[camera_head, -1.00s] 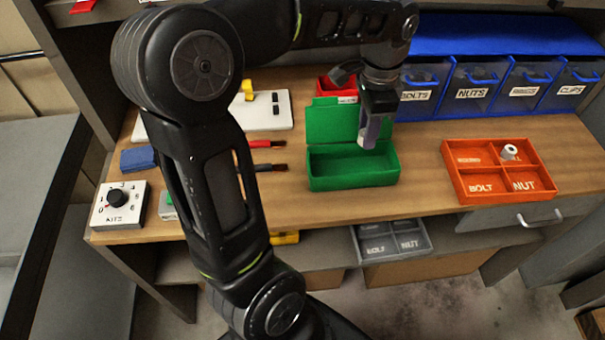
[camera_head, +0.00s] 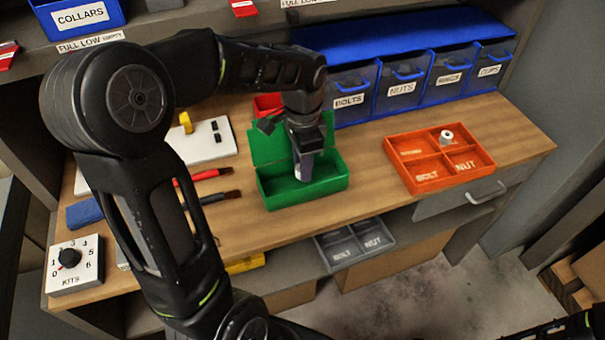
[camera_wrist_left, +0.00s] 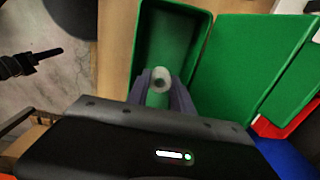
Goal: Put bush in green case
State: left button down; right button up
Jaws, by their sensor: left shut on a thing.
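The green case (camera_head: 330,184) stands open on the bench, its lid raised at the back. My left gripper (camera_head: 304,172) points down over the case and is shut on the bush. In the left wrist view the bush (camera_wrist_left: 161,79) is a pale ring-shaped piece between the two fingers, with the green case (camera_wrist_left: 208,30) around and below it. Whether the bush touches the case floor cannot be told. A dark part of my right arm shows at the bottom right of the head view; its fingers cannot be made out.
An orange divided tray (camera_head: 440,180) to the right holds a white cylinder (camera_head: 446,136) in a back compartment. Blue bins (camera_head: 405,89) line the back. A red box (camera_head: 266,104) stands behind the case. Red-handled tools (camera_head: 205,175) lie left of it. A grey tray (camera_head: 352,248) sits below.

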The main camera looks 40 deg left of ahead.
pick_arm(q)
jog(key=shift+f, duration=1.9)
jog(key=shift+f, duration=0.1)
jog(key=c, duration=1.4)
grip_release()
notch_tip(320, 180, up, 12)
jog(key=shift+r, duration=0.15)
